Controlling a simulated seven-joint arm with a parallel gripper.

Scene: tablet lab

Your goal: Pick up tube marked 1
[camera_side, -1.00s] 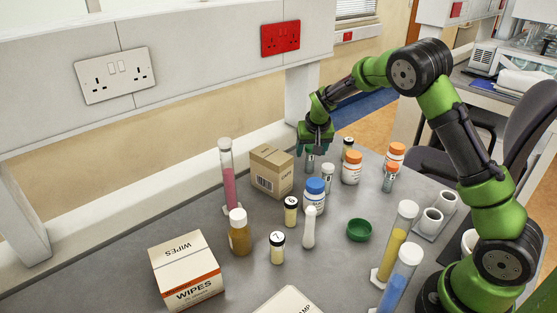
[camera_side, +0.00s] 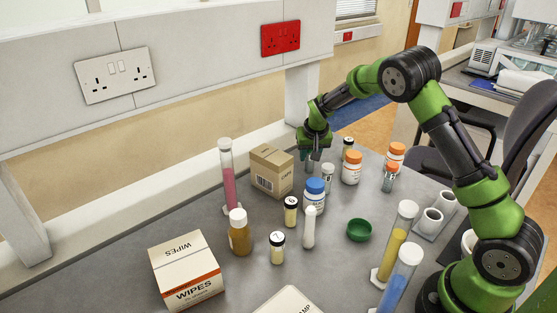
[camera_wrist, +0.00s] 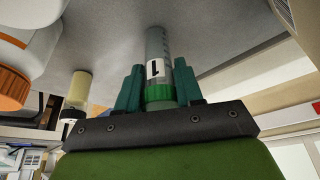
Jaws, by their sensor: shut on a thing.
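The tube marked 1 (camera_wrist: 157,50) shows in the wrist view with a clear body, a white label with a black 1, and a green cap. My gripper (camera_wrist: 158,82) is shut on it at the cap end, with one teal finger on each side. In the side view my gripper (camera_side: 315,153) is at the far end of the bench, beside the cardboard box. There the tube (camera_side: 310,166) is mostly hidden under the fingers, and I cannot tell whether it touches the bench.
A cardboard box (camera_side: 272,171) stands close left of my gripper. Close right are a small vial (camera_side: 327,178), a black-capped vial (camera_side: 348,146) and an orange-capped bottle (camera_side: 351,168). A blue-capped bottle (camera_side: 314,196) stands nearer the camera. A green bowl (camera_side: 359,230) has free bench around it.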

